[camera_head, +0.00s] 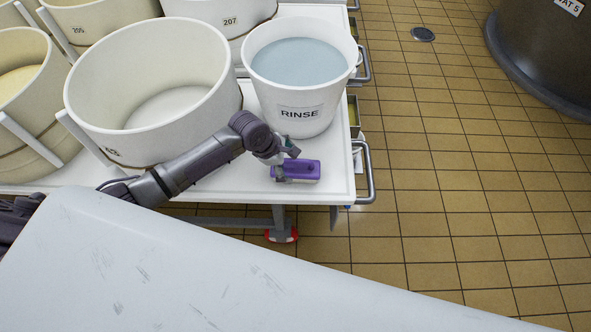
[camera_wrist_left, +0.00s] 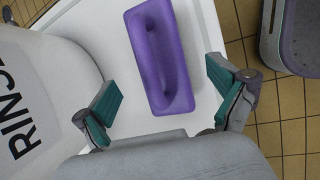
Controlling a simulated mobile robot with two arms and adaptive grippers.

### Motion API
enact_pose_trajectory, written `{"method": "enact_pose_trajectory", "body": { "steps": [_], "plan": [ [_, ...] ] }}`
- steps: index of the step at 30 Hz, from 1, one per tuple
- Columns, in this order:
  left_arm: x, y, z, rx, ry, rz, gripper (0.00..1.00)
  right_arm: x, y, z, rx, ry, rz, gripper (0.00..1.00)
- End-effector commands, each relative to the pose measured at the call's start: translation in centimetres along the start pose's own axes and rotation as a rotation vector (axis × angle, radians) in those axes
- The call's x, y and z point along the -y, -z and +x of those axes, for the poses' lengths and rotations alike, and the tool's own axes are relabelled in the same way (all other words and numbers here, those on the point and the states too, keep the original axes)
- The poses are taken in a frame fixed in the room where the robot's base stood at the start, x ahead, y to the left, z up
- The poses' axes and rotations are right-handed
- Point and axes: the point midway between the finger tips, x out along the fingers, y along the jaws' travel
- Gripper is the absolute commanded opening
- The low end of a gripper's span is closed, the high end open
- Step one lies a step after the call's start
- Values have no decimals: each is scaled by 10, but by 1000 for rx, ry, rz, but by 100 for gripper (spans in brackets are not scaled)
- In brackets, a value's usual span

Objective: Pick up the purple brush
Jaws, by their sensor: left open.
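The purple brush (camera_head: 297,170) lies on the white cart top near its front right corner, just in front of the RINSE bucket. My left gripper (camera_head: 284,160) is at the brush's left end in the head view. In the wrist view my left gripper (camera_wrist_left: 168,95) is open, with its two green-padded fingers apart and nothing held between them. My right gripper is not in view.
The white RINSE bucket (camera_head: 302,100) of bluish water stands right behind the brush. A large white vat (camera_head: 150,95) stands to the left. The cart's edge and metal handle (camera_head: 369,172) are close on the right.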

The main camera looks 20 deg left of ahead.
Motion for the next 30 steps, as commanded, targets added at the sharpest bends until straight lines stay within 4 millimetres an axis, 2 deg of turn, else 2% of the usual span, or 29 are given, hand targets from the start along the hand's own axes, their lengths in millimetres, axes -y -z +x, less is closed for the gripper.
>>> {"method": "enact_pose_trajectory", "body": {
  "steps": [3, 6, 15, 27, 28, 30],
  "plan": [
    [2, -3, 21, 0, 1, 0, 96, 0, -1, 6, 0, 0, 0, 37],
    [1, -3, 30, 0, 0, 0, 96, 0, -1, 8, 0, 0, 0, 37],
    [1, -3, 34, 1, -1, 1, 94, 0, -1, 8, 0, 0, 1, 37],
    [1, -3, 33, 0, 0, 1, 28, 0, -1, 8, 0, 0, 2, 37],
    [1, -3, 33, 1, -1, 1, 24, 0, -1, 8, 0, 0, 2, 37],
    [1, -3, 33, 1, -1, 1, 24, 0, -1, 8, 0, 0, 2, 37]
  ]
}}
